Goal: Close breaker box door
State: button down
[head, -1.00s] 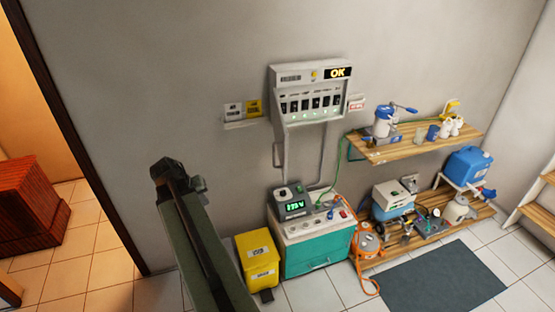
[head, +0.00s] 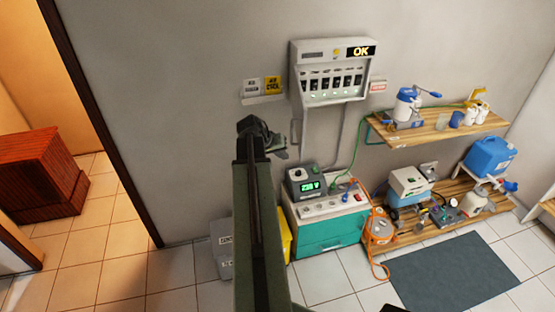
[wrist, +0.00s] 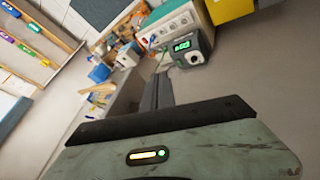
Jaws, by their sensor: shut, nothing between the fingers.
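The breaker box (head: 333,52) is a pale grey unit on the wall, right of centre in the head view. Its front shows a row of dark switches (head: 333,82) with green lights, and a lit "OK" sign (head: 361,51). The switches are uncovered. Thin grey lines run down the wall below the box; I cannot tell whether they are conduits or edges of an open door. My gripper (head: 276,148) is shut and empty, left of and below the box in the picture. Its dark fingers (wrist: 158,92) also show in the wrist view, where I cannot make out the box.
A teal cabinet (head: 330,232) with a meter (head: 307,183) stands below the box. Wooden shelves (head: 440,130) with equipment are to its right. A yellow bin (head: 286,240) and grey boxes (head: 222,250) flank my arm. A doorway is at the left.

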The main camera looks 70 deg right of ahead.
jog(key=s+d, duration=0.1)
jog(key=s, duration=0.1)
jog(key=s+d+p, duration=0.1)
jog(key=shift+s+f, duration=0.15)
jog(key=shift+s, duration=0.2)
